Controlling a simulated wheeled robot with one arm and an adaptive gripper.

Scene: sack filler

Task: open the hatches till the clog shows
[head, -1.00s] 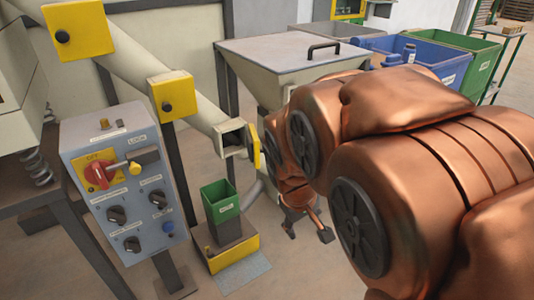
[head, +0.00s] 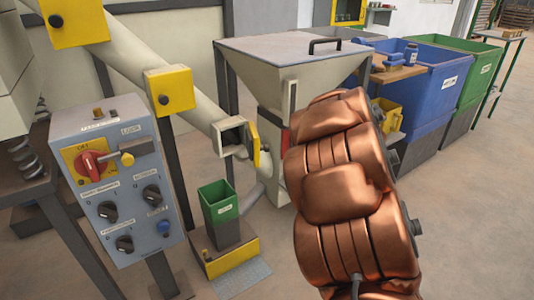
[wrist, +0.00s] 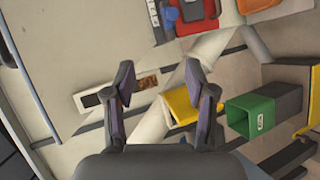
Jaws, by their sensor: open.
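Three yellow hatches sit along the slanting cream pipe (head: 140,75). The upper hatch (head: 76,22) and the middle hatch (head: 170,90), each with a dark knob, are shut. The lowest hatch's yellow door (head: 252,145) stands swung out to the right of its square opening (head: 230,135); what lies inside cannot be made out. A yellow plate, seemingly this door, shows in the wrist view (wrist: 181,106). My gripper (wrist: 160,82) is open and empty, apart from the plate. In the head view my arm hides it. No clog can be made out.
A control box (head: 118,180) with a red switch stands at left. A green bin (head: 218,200) rests on a yellow-edged base. The hopper (head: 275,75) stands behind my arm. Blue (head: 425,90) and green (head: 478,75) containers stand at right. Floor is clear at far right.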

